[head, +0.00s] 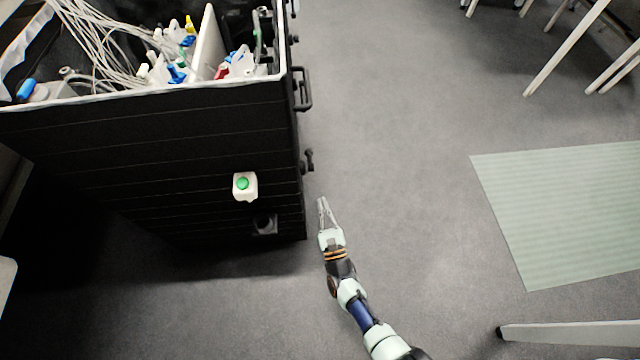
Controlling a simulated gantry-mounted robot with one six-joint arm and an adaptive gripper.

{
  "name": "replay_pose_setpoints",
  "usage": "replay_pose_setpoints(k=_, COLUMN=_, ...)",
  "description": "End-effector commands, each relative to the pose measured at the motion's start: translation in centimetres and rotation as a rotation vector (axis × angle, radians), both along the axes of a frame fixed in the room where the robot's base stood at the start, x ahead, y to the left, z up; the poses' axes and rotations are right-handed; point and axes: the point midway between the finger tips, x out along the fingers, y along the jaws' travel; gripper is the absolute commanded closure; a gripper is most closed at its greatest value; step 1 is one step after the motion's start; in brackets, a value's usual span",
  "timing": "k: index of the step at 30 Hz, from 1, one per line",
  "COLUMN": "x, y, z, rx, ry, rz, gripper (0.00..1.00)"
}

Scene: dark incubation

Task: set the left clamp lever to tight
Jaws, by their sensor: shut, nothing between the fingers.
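My gripper (323,201) is shut and empty. It points up the picture, just right of the lower right corner of a large black cabinet (150,150). A small black lever or knob (308,160) sticks out from the cabinet's right side, a little above and left of my fingertips and apart from them. A larger black handle (302,89) is on the same side, higher in the picture. I cannot tell which of these, if either, is the left clamp lever, or how it is set.
A white box with a green button (244,185) and a dark fitting (265,223) are on the cabinet's front. Cables and coloured fittings fill its open top. Grey floor right of the cabinet is clear up to a pale green mat (570,210). Pale furniture legs (565,48) stand top right.

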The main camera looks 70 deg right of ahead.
Motion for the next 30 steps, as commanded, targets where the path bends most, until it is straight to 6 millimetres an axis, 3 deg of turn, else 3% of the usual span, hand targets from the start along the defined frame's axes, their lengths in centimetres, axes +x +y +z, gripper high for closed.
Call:
replay_pose_setpoints(k=12, x=4.9, y=-6.7, z=2.9, rx=-0.002, ry=-0.003, rz=0.000, gripper=1.00)
replay_pose_setpoints(k=19, x=5.9, y=-7.5, z=5.4, rx=-0.001, ry=-0.001, rz=0.000, gripper=1.00)
replay_pose_setpoints(k=30, x=6.1, y=-7.6, z=5.7, rx=0.000, ry=0.000, rz=0.000, gripper=1.00)
